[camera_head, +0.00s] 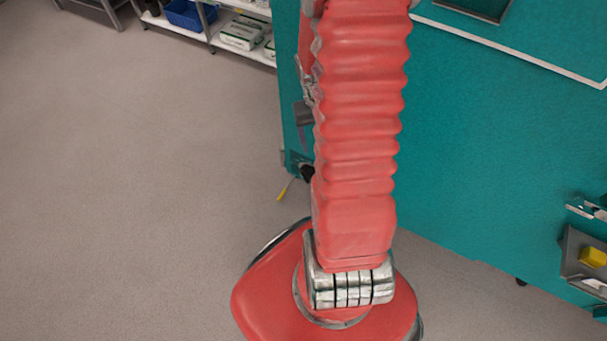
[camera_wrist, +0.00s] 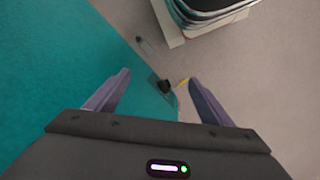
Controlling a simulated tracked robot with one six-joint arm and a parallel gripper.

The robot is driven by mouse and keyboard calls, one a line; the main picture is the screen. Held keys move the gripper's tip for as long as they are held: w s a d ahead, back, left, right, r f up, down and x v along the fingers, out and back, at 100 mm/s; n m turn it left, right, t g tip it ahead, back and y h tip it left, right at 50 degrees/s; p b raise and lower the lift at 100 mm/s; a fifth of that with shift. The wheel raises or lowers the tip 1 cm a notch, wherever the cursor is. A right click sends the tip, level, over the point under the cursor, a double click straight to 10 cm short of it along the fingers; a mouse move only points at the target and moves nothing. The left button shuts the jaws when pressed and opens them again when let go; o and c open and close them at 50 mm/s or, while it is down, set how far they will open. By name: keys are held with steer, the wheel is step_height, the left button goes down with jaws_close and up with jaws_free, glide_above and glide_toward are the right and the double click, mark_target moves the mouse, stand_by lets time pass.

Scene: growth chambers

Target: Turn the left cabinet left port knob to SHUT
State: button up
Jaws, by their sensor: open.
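A teal cabinet (camera_head: 480,150) stands at the right of the head view, and its side fills the left of the wrist view (camera_wrist: 50,60). My gripper (camera_wrist: 158,77) is open and empty, its two fingers spread over the cabinet's edge and the floor. Beyond the fingers, a small black fitting (camera_wrist: 164,87) with a yellow tip sits by the cabinet's edge; it also shows low on the cabinet in the head view (camera_head: 307,173). I cannot make out a port knob or any SHUT marking. My red arm hides part of the cabinet.
A shelf (camera_head: 225,45) with a blue bin (camera_head: 188,14) and white packs stands at the back left. A tray (camera_head: 578,255) with a yellow block (camera_head: 592,257) is at the right edge. Grey floor (camera_head: 130,190) on the left is clear.

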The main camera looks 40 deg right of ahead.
steer(key=s+d+f+m+t, duration=0.15)
steer(key=s+d+f, duration=0.3)
steer(key=f, duration=1.05)
steer(key=s+d+f+m, duration=0.25)
steer(key=d+f, duration=0.25)
steer(key=f, duration=1)
steer(key=m+t, duration=0.6)
steer(key=t, duration=0.7)
glide_toward(306, 178)
steer(key=v, duration=0.3)
steer(key=shift+w+a+r+h, duration=0.1)
steer(key=shift+a+r+h, duration=0.05)
steer(key=shift+a+h, duration=0.25)
steer(key=shift+w, duration=0.1)
steer(key=shift+g, duration=0.25)
steer(key=shift+x, duration=6.85)
